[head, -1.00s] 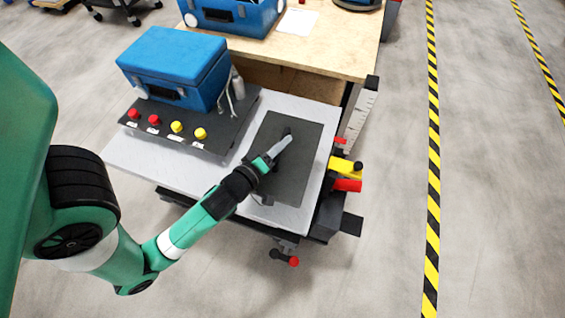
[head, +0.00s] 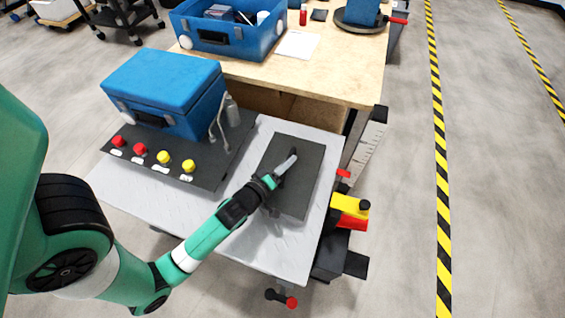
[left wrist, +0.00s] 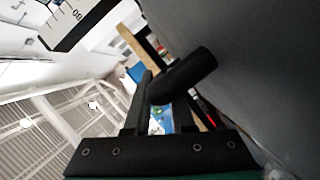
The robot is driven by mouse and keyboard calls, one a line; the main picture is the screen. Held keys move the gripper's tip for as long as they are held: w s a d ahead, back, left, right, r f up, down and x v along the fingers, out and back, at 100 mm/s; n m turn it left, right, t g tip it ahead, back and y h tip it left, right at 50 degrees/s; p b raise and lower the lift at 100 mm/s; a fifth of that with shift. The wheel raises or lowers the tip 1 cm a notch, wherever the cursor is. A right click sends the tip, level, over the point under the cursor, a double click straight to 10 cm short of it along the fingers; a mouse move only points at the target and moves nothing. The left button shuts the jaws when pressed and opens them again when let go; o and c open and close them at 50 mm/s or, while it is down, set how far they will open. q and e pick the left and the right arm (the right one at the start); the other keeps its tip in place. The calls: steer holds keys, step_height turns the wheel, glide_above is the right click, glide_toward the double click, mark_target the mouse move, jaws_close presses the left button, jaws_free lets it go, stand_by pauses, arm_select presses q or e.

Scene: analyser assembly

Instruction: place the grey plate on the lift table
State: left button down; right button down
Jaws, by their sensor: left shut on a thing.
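The dark grey plate (head: 304,192) is level with, or close over, the right part of the light grey lift table top (head: 262,248). I cannot tell whether it touches the top. My left gripper (head: 287,164) is above the plate, shut on its handle. In the left wrist view a dark round handle (left wrist: 187,74) lies at the fingers, and the plate's grey face (left wrist: 265,55) fills the right side. The arm hides the plate's near left corner. My right gripper is not in view.
A blue case (head: 165,90) stands on a dark panel (head: 205,172) with red and yellow buttons, left of the plate. Behind is a wooden bench (head: 345,75) with an open blue toolbox (head: 228,38). A yellow clamp-like part (head: 347,206) is at the table's right edge. The table's front is clear.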

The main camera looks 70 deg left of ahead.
arm_select(q)
steer(key=shift+w+a+f, duration=0.2)
steer(key=shift+a+f, duration=0.1)
steer(key=shift+w+a, duration=0.1)
steer(key=shift+f, duration=0.25)
steer(key=f+b, duration=0.2)
steer(key=a+f+b, duration=0.1)
steer(key=shift+w+f+b, duration=0.25)
steer(key=shift+f+b, duration=0.05)
steer(key=shift+s+d, duration=0.15)
steer(key=shift+d, duration=0.2)
steer(key=shift+a+f, duration=0.15)
steer(key=c, duration=0.8)
jaws_free()
steer(key=shift+f, duration=0.1)
steer(key=shift+o, duration=0.2)
